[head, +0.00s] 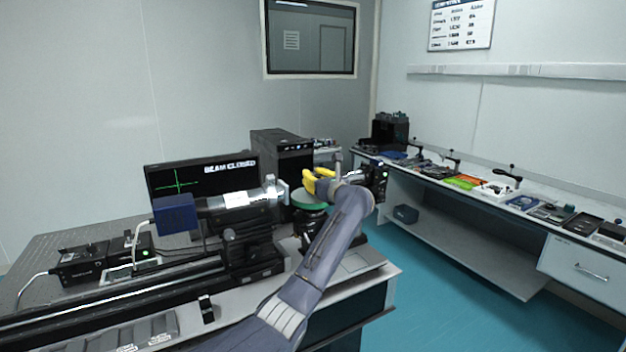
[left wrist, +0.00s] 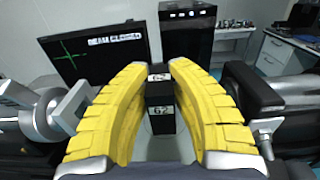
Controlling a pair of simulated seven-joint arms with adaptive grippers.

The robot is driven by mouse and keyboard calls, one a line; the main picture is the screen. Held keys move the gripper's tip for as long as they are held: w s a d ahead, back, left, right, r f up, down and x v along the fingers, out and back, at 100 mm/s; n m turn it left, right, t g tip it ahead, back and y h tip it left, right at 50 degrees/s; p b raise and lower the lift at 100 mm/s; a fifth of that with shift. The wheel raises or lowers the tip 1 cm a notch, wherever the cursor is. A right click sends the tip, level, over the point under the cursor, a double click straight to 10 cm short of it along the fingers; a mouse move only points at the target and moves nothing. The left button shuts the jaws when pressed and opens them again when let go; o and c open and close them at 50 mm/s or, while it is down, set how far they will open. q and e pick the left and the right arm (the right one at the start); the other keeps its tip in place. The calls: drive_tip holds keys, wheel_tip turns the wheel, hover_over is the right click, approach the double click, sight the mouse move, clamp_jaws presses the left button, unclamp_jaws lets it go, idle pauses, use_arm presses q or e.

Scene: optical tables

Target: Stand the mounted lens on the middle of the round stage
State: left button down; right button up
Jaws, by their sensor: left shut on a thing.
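My left gripper (head: 318,181), with yellow fingers, is over the green round stage (head: 309,200) in the head view. In the left wrist view the left gripper (left wrist: 160,90) is shut on a narrow black block with white labels, which I take to be the mounted lens (left wrist: 160,120). Its glass does not show, and the fingers hide its sides. In the head view the held piece is hidden by the fingers. I cannot tell whether its foot touches the stage. My right gripper is in neither view.
A silver-and-black optical tube (head: 238,203) on a rail stands just left of the stage. Behind are a monitor (head: 165,180) reading "BEAM CLOSED" and a black tower (head: 283,155). A side bench (head: 450,198) with assorted gear runs along the right wall.

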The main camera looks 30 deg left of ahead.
use_arm(q)
drive_tip(key=shift+f, duration=0.25)
drive_tip(key=shift+f, duration=0.1)
drive_tip(key=c, duration=1.2)
unclamp_jaws()
drive_tip(key=shift+c, duration=0.2)
